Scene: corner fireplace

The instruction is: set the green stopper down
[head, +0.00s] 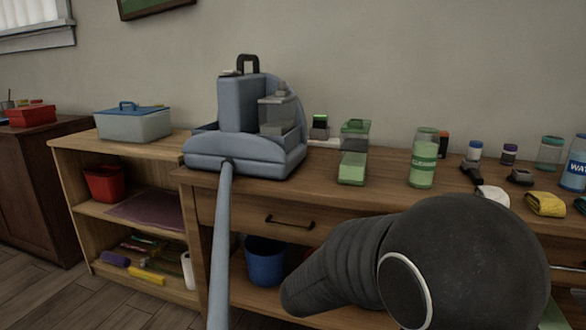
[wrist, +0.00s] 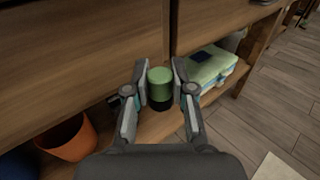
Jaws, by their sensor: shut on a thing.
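The green stopper (wrist: 159,76) is upright between the fingers of my gripper (wrist: 159,91) in the wrist view. It has a green top and a dark lower part. My gripper is shut on it, one finger on each side. The stopper is in front of the wooden drawer fronts, above the level of a low shelf (wrist: 150,125); whether its underside touches anything cannot be told. In the head view, my dark arm fills the lower right, and neither the gripper nor the stopper shows.
On the low shelf, an orange bin (wrist: 67,138) stands left and a box with a pale green lid (wrist: 210,65) right. The wooden worktop (head: 325,181) holds a blue-grey machine (head: 243,125), a green bottle (head: 424,160) and jars. Floor (wrist: 270,115) is open at right.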

